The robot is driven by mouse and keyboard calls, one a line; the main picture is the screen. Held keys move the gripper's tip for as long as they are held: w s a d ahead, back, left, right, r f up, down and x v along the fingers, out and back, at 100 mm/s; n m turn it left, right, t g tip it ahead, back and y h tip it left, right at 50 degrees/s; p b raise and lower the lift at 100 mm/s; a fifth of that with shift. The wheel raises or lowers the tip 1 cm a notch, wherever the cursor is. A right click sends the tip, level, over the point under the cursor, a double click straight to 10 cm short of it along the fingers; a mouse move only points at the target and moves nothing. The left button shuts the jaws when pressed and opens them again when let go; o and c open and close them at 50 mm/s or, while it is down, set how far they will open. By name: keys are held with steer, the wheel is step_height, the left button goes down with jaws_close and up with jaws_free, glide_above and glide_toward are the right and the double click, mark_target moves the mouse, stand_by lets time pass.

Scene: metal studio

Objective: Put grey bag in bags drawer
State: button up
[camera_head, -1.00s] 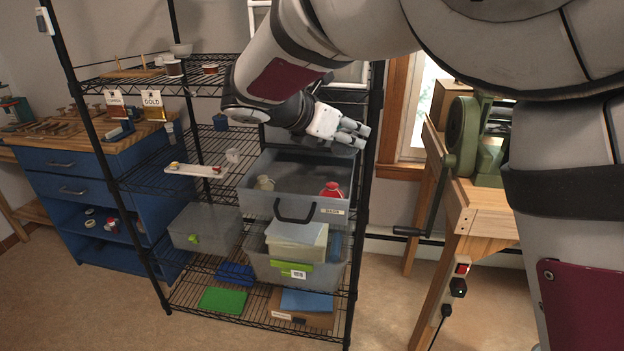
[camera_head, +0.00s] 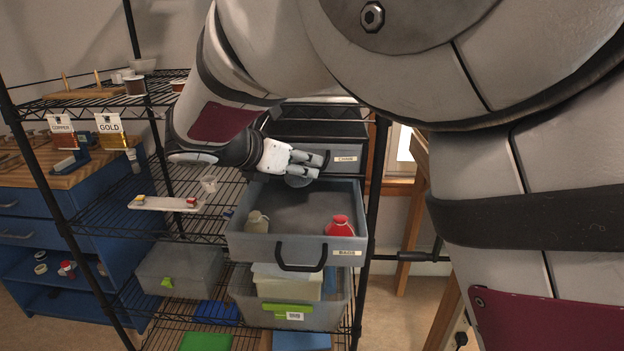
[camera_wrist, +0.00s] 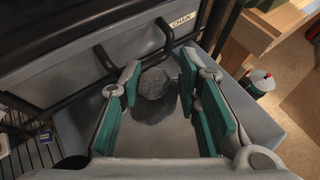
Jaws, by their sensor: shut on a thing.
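The bags drawer (camera_head: 340,246), a grey bin labelled BAGS with a black handle, is pulled out of the black rack. A beige bag (camera_head: 257,222) stands at its left and a red bag (camera_head: 340,227) at its front right. My gripper (camera_head: 308,166) is over the back part of the open drawer. It is shut on the grey bag (camera_head: 298,181), which shows just under the fingers. In the wrist view the grey bag (camera_wrist: 156,84) is a dark rounded lump between the green finger pads, with the drawer's inside around it. Whether it touches the drawer floor is unclear.
A shut drawer labelled CHAIN (camera_head: 340,160) is right behind and above the open one. Rack posts (camera_head: 374,200) stand close at the right. Bins (camera_head: 180,268) and a lidded box (camera_head: 287,281) sit below. The drawer's middle is clear.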

step_height(320, 180, down, 10)
steer(key=shift+r+b, duration=0.1)
steer(key=shift+b, duration=0.8)
steer(key=o, duration=1.2)
steer(key=shift+c, duration=0.2)
steer(key=shift+s+r, duration=0.1)
steer(key=p+v, duration=0.2)
steer(key=v, duration=0.9)
steer(key=s+d+r+m+g, duration=0.1)
steer(key=s+d+m+g, duration=0.1)
steer(key=s+d+m, duration=0.45)
steer(key=s+d+r+m+g+y, duration=0.1)
steer(key=d+r+m+g, duration=0.15)
steer(key=d, duration=0.75)
steer(key=s+d+r+m+g, duration=0.1)
steer(key=s+d+m+g, duration=0.3)
steer(key=d, duration=0.4)
steer(key=s+d+f+m+y, duration=0.2)
steer(key=s+m+y, duration=0.1)
steer(key=s+m, duration=0.5)
steer(key=s+d+f+m+y, duration=0.2)
steer(key=s+m, duration=0.6)
steer(key=s, duration=0.4)
steer(key=shift+d+f+y, duration=0.15)
steer(key=shift+f+y, duration=0.2)
steer(key=shift+y, duration=0.35)
